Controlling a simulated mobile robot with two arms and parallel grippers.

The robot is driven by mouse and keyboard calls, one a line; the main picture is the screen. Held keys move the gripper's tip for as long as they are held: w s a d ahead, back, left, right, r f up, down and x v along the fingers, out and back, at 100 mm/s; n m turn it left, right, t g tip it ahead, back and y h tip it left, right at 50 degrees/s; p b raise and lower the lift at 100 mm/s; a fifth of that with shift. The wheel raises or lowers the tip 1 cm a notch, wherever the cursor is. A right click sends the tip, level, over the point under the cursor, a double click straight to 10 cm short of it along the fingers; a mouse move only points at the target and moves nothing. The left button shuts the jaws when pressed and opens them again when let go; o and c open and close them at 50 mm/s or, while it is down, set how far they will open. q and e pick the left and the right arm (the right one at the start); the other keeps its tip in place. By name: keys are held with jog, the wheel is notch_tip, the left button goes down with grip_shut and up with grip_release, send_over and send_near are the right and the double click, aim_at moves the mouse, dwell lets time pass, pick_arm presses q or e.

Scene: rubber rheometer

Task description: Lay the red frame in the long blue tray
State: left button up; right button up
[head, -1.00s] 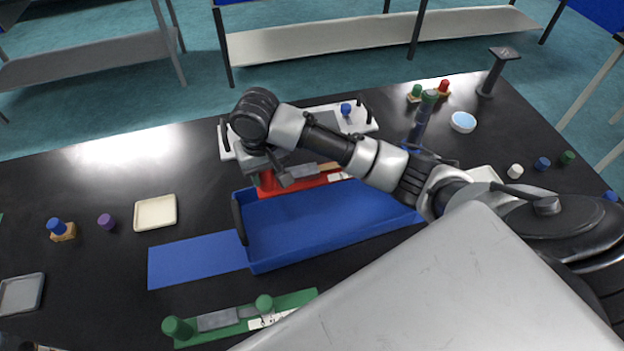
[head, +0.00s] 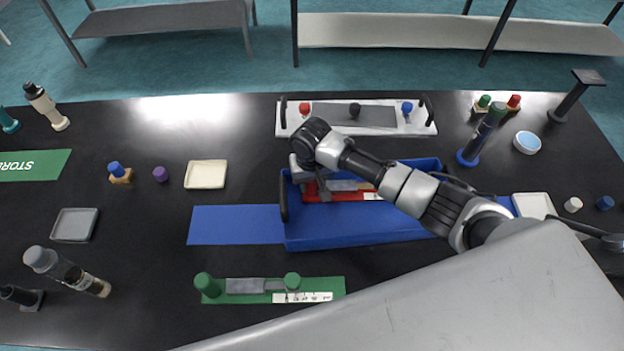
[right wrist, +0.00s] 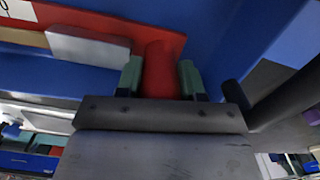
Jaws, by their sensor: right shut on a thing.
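The long blue tray (head: 350,231) lies on the black table, with a dark handle at its left end. The red frame (head: 345,194), carrying a grey block and a white label, is inside the tray's outline at the back left. I cannot tell whether it touches the tray floor. My right gripper (head: 311,186) is over the frame's left end. In the right wrist view the gripper (right wrist: 160,80) is shut on the frame's red post (right wrist: 160,66), one finger on each side. My arm hides part of the tray's right side. My left gripper is not in view.
A blue mat (head: 235,225) lies left of the tray. A green frame (head: 265,291) lies in front. A white tray (head: 425,126) with coloured knobs stands behind. A cream dish (head: 206,174) and a stand (head: 578,95) are farther out.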

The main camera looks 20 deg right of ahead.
jog(key=shift+f, duration=0.1)
jog(key=o, duration=1)
jog(key=shift+o, duration=0.2)
notch_tip(320, 180, up, 12)
jog(key=shift+r+b, duration=0.2)
jog(key=shift+b, duration=0.1)
jog(key=shift+s+f, duration=0.1)
jog(key=shift+f, duration=0.05)
